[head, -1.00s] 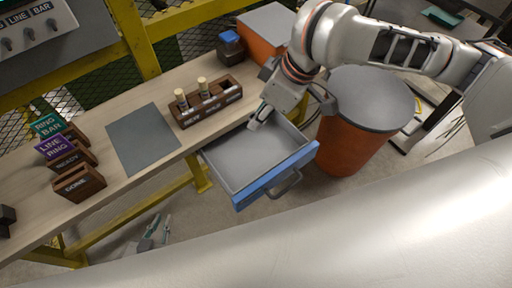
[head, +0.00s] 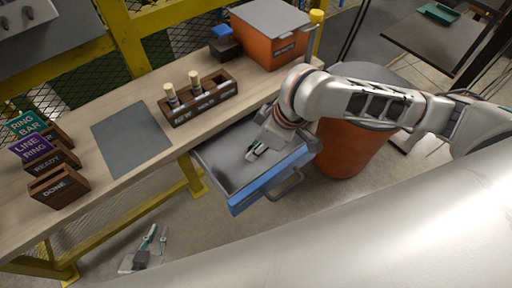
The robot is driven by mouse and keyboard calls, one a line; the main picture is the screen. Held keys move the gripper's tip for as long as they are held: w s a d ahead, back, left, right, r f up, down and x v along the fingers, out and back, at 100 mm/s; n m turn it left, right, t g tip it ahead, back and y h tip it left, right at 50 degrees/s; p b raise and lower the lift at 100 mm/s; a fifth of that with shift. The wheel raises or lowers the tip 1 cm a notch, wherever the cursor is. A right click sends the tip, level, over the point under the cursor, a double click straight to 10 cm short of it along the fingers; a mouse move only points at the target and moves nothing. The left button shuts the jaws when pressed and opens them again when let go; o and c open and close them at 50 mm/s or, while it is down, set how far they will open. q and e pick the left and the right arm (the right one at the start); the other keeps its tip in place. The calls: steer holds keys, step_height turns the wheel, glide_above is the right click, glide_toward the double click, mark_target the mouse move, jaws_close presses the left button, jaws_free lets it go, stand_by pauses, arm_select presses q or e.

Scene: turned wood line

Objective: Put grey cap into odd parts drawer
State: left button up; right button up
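The blue-fronted grey drawer (head: 262,188) is pulled out below the bench's front edge. My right arm reaches in from the right, and its gripper (head: 257,150) points down over the drawer's inside. Its fingertips are small and partly hidden, and I cannot tell whether they hold anything. I cannot make out a grey cap in the drawer or on the bench.
The bench bears a grey mat (head: 131,138), a wooden rack (head: 200,100) with two upright pieces, and wooden holders (head: 58,186) at the left. An orange bin (head: 268,42) stands at the back. An orange drum (head: 342,150) stands right of the drawer.

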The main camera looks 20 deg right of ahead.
steer(key=shift+r, duration=0.15)
steer(key=o, duration=0.8)
steer(key=shift+f, duration=0.2)
steer(key=shift+c, duration=0.2)
steer(key=shift+r, duration=0.15)
steer(key=p+v, duration=0.4)
steer(key=v, duration=0.8)
